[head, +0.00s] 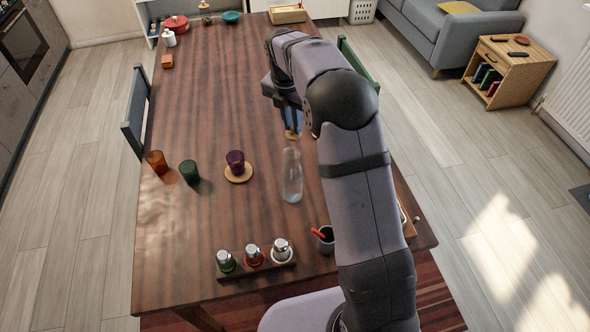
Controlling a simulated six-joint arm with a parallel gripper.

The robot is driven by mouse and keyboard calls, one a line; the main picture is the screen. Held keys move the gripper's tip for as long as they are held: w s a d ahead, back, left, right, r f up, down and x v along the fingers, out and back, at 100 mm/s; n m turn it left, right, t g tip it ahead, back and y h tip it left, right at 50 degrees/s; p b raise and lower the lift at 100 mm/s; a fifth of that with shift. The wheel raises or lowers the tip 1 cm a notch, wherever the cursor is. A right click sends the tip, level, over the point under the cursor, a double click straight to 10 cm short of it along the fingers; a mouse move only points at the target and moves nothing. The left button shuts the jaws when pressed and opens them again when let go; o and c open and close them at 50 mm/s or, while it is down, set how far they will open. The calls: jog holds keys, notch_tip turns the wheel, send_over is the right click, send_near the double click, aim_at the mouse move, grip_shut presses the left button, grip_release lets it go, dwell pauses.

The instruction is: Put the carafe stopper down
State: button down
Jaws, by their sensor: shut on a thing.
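My gripper (287,104) is over the right-middle of the table, pointing down, beyond the carafe. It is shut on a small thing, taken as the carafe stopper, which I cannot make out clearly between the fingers. The clear glass carafe (292,178) stands upright on the table, nearer to me than the gripper, and I see no stopper on its neck. Just below the gripper in the picture is a blue thing (292,121), which looks like a glass, with a round tan coaster (293,135) at its foot. The gripper partly hides the blue thing.
On the wooden table (215,110) stand an orange glass (157,162), a green glass (189,172) and a purple glass (235,161) on a coaster. A shaker rack (254,264) and a dark cup (325,240) are at the near edge. The table's left-middle is clear.

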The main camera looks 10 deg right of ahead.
aim_at(291, 126)
jog(key=f, duration=0.1)
jog(key=w+f, duration=0.1)
jog(key=f, duration=0.1)
jog(key=w+d+f+b, duration=0.1)
jog(key=f, duration=0.1)
jog(key=shift+w, duration=0.15)
jog(key=shift+f+p, duration=1)
jog(key=shift+f, duration=3.85)
jog(key=shift+f, duration=0.2)
jog(key=c, duration=1.7)
grip_release()
jog(key=shift+r, duration=0.2)
jog(key=r, duration=0.3)
jog(key=r+b, duration=0.1)
jog(key=r, duration=0.3)
jog(key=s+a+r, duration=0.1)
jog(key=r, duration=0.2)
jog(key=shift+r+b, duration=0.2)
jog(key=shift+b, duration=0.2)
jog(key=shift+s+a+r, duration=0.1)
jog(key=shift+s+r, duration=0.05)
jog(key=shift+r, duration=0.6)
